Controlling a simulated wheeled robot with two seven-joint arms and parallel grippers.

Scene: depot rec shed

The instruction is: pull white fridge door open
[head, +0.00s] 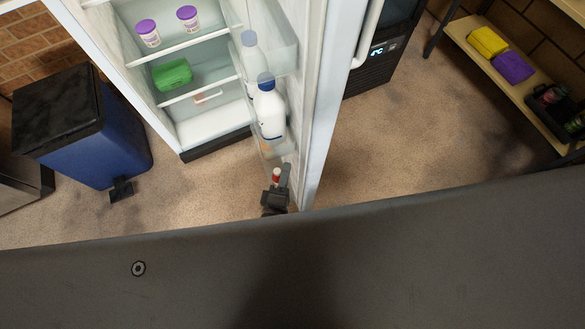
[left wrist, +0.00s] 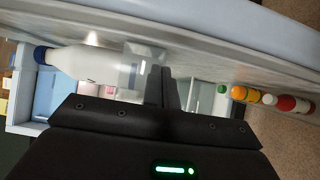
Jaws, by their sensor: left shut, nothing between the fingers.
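The white fridge (head: 215,125) stands open at the upper left of the head view. Its door (head: 325,110) is swung wide out toward me, with a pale handle (head: 370,35) on the outer side. Milk-like white bottles (head: 270,108) stand in the clear door racks. My left gripper (head: 284,172) is at the inner side of the door, near its lower racks. In the left wrist view its fingers (left wrist: 164,88) are shut and empty, close to the door's inner face (left wrist: 215,52). I cannot tell whether they touch it. My right gripper is out of view.
A blue bin (head: 95,140) with a dark lid stands left of the fridge. A black appliance (head: 375,72) with a lit display is behind the door. A wooden shelf (head: 470,45) holds yellow and purple packs at right. The floor (head: 400,145) between is clear.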

